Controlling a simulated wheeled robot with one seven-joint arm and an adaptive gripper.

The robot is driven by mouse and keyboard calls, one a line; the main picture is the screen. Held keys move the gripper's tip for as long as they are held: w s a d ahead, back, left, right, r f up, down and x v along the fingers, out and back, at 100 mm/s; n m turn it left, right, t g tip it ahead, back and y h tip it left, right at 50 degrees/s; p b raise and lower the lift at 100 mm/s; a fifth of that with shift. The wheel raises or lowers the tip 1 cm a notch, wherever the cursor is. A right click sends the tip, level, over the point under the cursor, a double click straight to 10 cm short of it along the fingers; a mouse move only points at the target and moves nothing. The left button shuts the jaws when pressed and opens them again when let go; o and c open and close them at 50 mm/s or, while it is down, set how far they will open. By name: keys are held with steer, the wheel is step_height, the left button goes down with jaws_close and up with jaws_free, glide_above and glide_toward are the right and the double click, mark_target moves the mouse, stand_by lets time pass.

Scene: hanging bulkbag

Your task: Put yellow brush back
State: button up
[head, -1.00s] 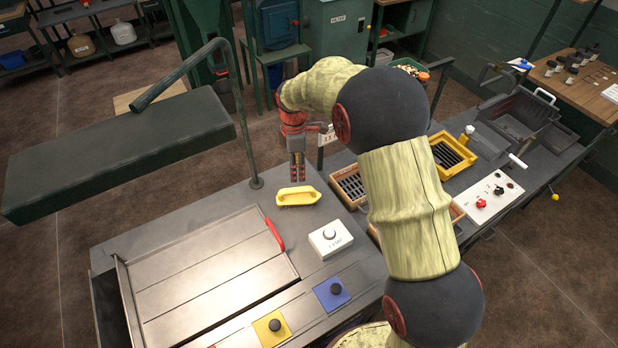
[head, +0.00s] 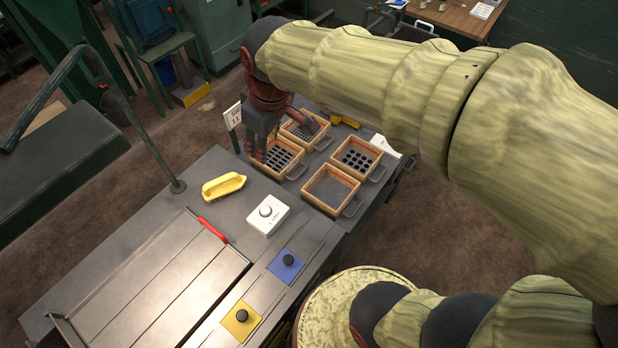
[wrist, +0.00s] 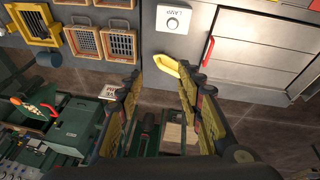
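The yellow brush (head: 223,185) lies on the grey bench top, handle up and dark bristles below, between the bent pipe post and the white lamp box. My gripper (head: 260,156) hangs fingers down at the bench's far edge, over or beside a wooden tray (head: 283,172) and to the upper right of the brush. In the wrist view, my gripper (wrist: 159,82) is open with nothing between its fingers.
The white lamp box (head: 267,214) stands right of the brush. Several wooden trays with grids (head: 331,190) fill the bench's right end. A small sign (head: 233,118) and the bent pipe post (head: 176,186) rise near the gripper. A red-handled panel (head: 150,280) lies in front.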

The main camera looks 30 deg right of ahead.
steer(key=s+d+m+t, duration=0.1)
steer(key=s+d+m, duration=0.2)
steer(key=s, duration=1)
steer(key=m, duration=0.3)
steer(key=shift+s+t, duration=0.15)
steer(key=shift+t, duration=0.25)
step_height(320, 180, down, 9)
steer(key=b, duration=0.9)
steer(key=shift+f, duration=0.15)
steer(key=shift+c, duration=1.1)
